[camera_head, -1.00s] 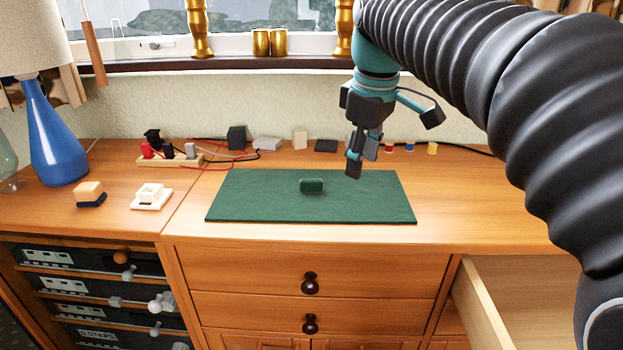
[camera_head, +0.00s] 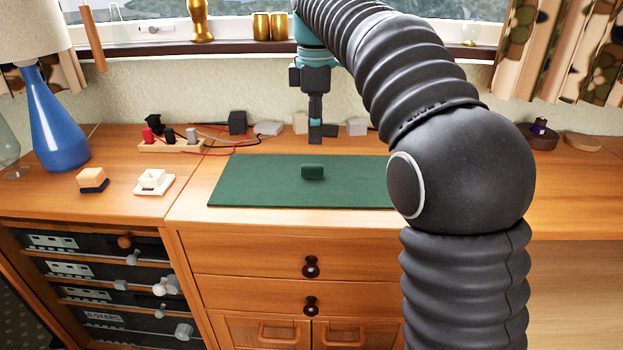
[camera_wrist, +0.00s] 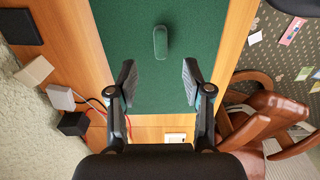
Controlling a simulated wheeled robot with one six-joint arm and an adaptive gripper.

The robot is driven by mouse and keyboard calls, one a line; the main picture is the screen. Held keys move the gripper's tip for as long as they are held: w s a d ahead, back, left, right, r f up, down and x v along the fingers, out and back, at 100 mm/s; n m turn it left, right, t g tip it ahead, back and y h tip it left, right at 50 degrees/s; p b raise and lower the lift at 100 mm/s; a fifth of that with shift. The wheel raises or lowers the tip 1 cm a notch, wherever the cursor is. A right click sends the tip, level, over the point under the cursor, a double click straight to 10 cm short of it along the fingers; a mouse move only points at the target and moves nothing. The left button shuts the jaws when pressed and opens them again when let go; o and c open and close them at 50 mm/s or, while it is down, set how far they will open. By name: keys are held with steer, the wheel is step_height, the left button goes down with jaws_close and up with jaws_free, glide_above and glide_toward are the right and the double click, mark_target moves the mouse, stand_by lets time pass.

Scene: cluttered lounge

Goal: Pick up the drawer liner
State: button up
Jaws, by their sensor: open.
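The drawer liner is a flat dark green sheet (camera_head: 255,184) lying on the wooden cabinet top, with a small raised green grip (camera_head: 312,171) near its middle. My arm covers its right end in the head view. In the wrist view the liner (camera_wrist: 120,30) runs up the picture, with the grip (camera_wrist: 160,42) beyond my fingertips. My gripper (camera_head: 316,138) hangs behind the liner's far edge in the head view. In the wrist view my gripper (camera_wrist: 160,82) has its two fingers spread wide with nothing between them, above the liner.
A wooden block with plugs (camera_head: 170,146), red and black cables and small boxes (camera_head: 268,128) stand along the wall. A blue lamp (camera_head: 55,130) stands at left, near a cream-topped block (camera_head: 92,180) and a white piece (camera_head: 153,182). Gold cups (camera_head: 270,26) stand on the sill.

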mark_target(314, 165)
step_height(314, 165, down, 9)
steer(key=shift+a+f+b, duration=0.1)
steer(key=shift+b, duration=0.75)
steer(key=shift+c, duration=0.2)
jaws_close()
